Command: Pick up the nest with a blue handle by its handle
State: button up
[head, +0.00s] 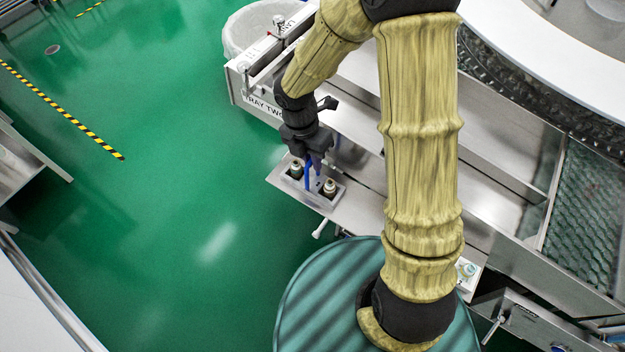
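The nest (314,194) is a small grey metal holder near the left end of the steel table. Two small bottles with pale tops, one at the left (296,170) and one at the right (329,188), sit in it. Its blue handle (308,176) stands up between the bottles. My gripper (316,164) points down over the nest, with its fingers at the top of the blue handle. The dark gripper body hides part of the handle, and I cannot tell whether the fingers are closed on it.
A white round machine (550,50) and a mesh conveyor (585,200) lie to the right. Green floor (170,200) is open at the left.

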grip_shut()
jog(key=shift+w, duration=0.15)
notch_tip(320, 180, up, 10)
jog(key=shift+r+b, duration=0.1)
jog(key=shift+b, duration=0.45)
dwell(0.4)
